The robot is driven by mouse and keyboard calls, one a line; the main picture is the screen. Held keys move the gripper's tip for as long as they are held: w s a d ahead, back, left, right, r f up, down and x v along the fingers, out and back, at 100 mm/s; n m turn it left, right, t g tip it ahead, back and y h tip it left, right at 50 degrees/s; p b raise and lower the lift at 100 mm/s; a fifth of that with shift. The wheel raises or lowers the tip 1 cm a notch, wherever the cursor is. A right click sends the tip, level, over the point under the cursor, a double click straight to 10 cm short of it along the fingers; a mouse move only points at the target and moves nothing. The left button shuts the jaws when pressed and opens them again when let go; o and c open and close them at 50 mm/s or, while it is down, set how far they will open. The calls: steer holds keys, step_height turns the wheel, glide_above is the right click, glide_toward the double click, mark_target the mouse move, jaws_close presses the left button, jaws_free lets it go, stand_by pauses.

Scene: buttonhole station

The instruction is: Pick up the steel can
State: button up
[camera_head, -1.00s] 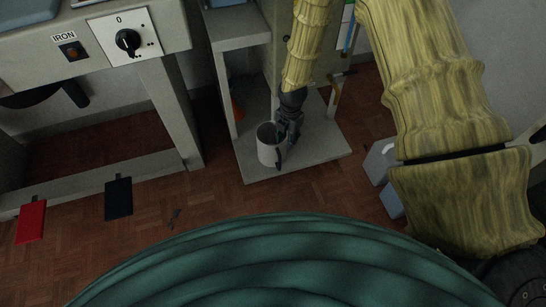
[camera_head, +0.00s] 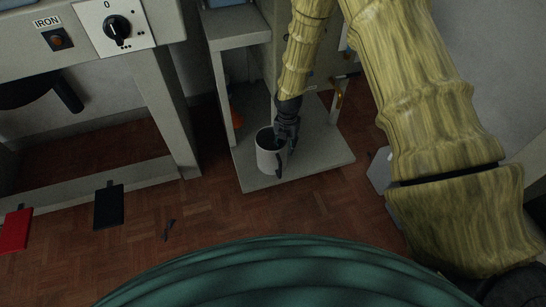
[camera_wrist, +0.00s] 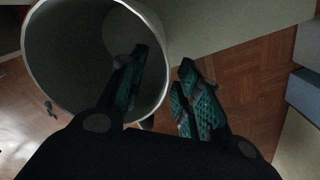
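The steel can (camera_head: 267,158), a pale grey mug-like can with a dark handle, stands upright near the front of a low grey shelf (camera_head: 318,158). In the wrist view the can's wide open mouth (camera_wrist: 70,50) faces me at upper left and looks empty. My gripper (camera_head: 283,142) is at the can's right rim, pointing down. In the wrist view my gripper (camera_wrist: 165,62) is open, with one teal-padded finger over or inside the mouth and the other outside the wall. The rim passes between them, with a gap visible on the outer side.
A grey bench with an iron switch (camera_head: 57,39) and a dial (camera_head: 116,28) stands at left. An upright post of the shelf unit (camera_head: 222,100) rises left of the can. Open brick-patterned floor lies in front.

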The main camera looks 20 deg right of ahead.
mark_target(286, 152)
step_height(286, 152, down, 5)
steer(key=b, duration=0.2)
steer(key=shift+d+b, duration=0.1)
steer(key=shift+b, duration=0.25)
steer(key=shift+c, duration=0.2)
jaws_close()
